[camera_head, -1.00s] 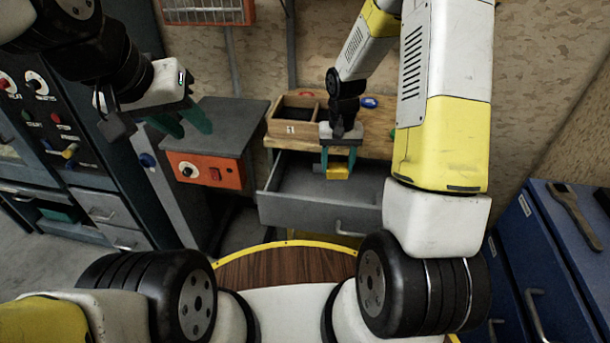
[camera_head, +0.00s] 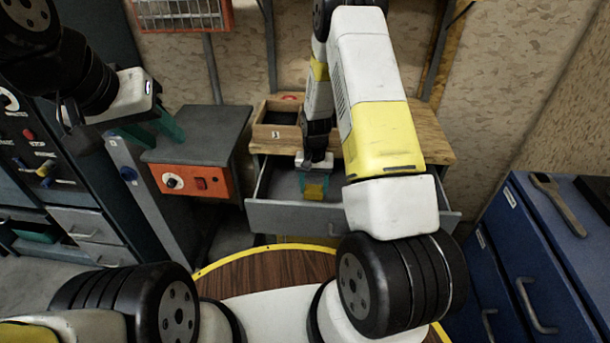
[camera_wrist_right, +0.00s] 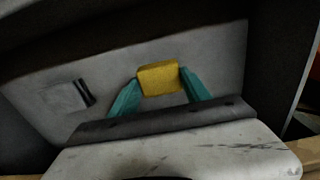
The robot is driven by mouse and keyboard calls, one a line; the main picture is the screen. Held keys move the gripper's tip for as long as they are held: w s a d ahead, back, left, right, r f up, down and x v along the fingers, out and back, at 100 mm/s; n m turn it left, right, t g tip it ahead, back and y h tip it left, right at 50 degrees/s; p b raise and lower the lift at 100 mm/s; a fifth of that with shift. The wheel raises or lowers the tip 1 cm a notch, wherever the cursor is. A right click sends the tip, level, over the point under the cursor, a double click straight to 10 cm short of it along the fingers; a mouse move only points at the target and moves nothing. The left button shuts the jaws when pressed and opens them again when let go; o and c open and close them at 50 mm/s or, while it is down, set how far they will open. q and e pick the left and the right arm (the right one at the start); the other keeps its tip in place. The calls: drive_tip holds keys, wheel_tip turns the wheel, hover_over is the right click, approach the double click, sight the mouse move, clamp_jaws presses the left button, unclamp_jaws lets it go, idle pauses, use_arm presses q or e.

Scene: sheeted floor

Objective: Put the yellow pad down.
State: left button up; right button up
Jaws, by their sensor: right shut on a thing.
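The yellow pad (camera_head: 314,191) is between the teal fingers of my right gripper (camera_head: 313,186), low over or inside the open grey drawer (camera_head: 290,217) under the wooden bench. In the right wrist view the pad (camera_wrist_right: 158,78) sits between both fingertips of the right gripper (camera_wrist_right: 160,84), which is shut on it. The drawer floor (camera_wrist_right: 220,60) shows behind it; I cannot tell whether the pad touches it. My left gripper (camera_head: 152,133) hangs empty at the left, its teal fingers apart, in front of the grey cabinet with the orange panel.
A small dark grey object (camera_wrist_right: 68,95) lies on the drawer floor. A wooden divided box (camera_head: 277,131) stands on the bench (camera_head: 425,135) above the drawer. A blue cabinet (camera_head: 545,240) with a wrench-like tool (camera_head: 557,203) on top stands at the right.

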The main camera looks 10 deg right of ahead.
sight(314, 195)
drive_tip(key=shift+f, duration=2.1)
drive_tip(key=o, duration=1.3)
drive_tip(key=shift+f, duration=0.1)
